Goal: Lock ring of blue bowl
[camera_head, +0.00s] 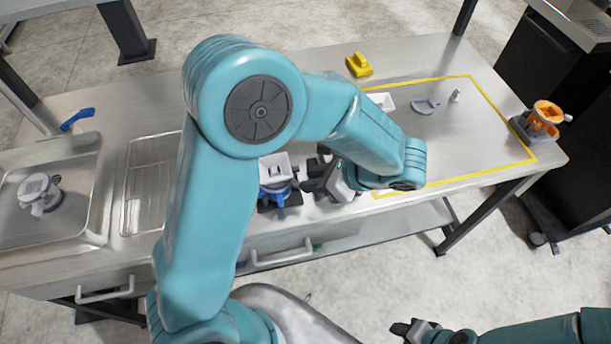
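The blue dispenser (275,188) stands near the front edge of the metal counter, with a white square hopper on top and a blue ring-like part below it on a dark base. My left gripper (314,172) is just right of it, its dark fingers pointing left at the blue part. I cannot tell whether the fingers touch it or how wide they stand. My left arm crosses in front of the counter and hides part of the area left of the dispenser. My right gripper (402,328) is low in front of the counter, away from the dispenser; its opening is unclear.
An orange dispenser (543,119) stands at the counter's right end. A yellow part (359,65) lies at the back. Yellow tape (475,178) frames an area with small grey and white parts. A grey-white dispenser part (39,194) sits in the sink (84,208) at left.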

